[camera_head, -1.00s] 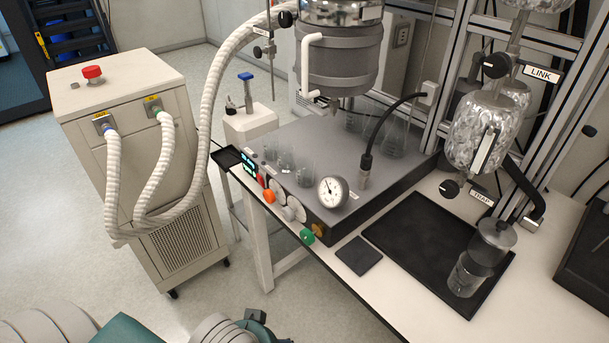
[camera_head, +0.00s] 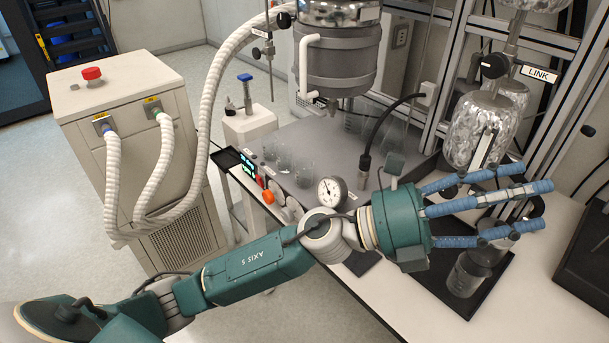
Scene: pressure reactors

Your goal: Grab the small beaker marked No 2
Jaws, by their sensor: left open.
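Small clear glass beakers stand in a row on the grey platform (camera_head: 325,140): one at the left (camera_head: 269,150), one in the middle (camera_head: 283,158) and one at the right (camera_head: 304,174). Their markings are too small to read, so I cannot tell which is No 2. My left arm crosses the front of the bench, and my left gripper (camera_head: 535,200) is open and empty. Its blue fingers point right, above the black tray, well to the right of the small beakers. My right gripper is not in view.
A round gauge (camera_head: 331,191) stands at the platform's front, close to my left wrist. The grey reactor vessel (camera_head: 338,60) hangs above the platform. Larger glassware (camera_head: 392,135) stands at its back. A glass vessel (camera_head: 466,277) stands on the black tray (camera_head: 500,283), below my fingers.

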